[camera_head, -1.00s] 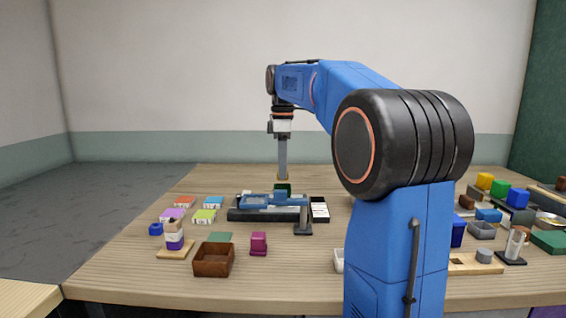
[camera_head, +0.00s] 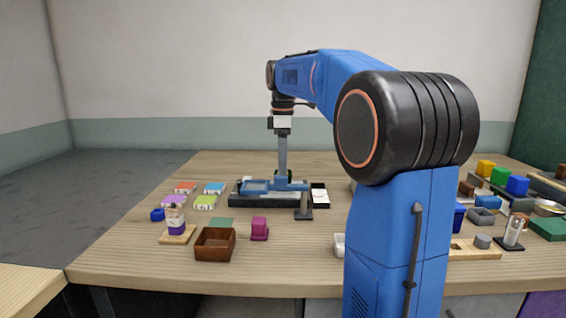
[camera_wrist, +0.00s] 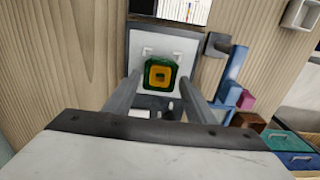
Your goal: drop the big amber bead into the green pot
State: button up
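The big amber bead (camera_wrist: 161,75), square with a dark hole in its middle, shows inside the outline of the green pot (camera_wrist: 147,84) in the wrist view. The green rim shows all round it. My gripper (camera_wrist: 161,77) points down over the pot, with one finger on each side. Its fingers stand apart from the bead, so it looks open. In the head view my gripper (camera_head: 281,180) is down at the dark base (camera_head: 238,200), behind a blue part (camera_head: 256,186). The bead and most of the pot are hidden there.
A brown box (camera_head: 215,244), a magenta block (camera_head: 259,228) and a stacked-bead stand (camera_head: 176,226) are in front. Coloured tiles (camera_head: 186,187) lie left. A dark upright stand (camera_head: 303,206) is close on the right. More blocks and trays crowd the far right.

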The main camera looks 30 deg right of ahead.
notch_tip(320, 180, up, 17)
jog(key=shift+r, duration=0.2)
dwell(0.7)
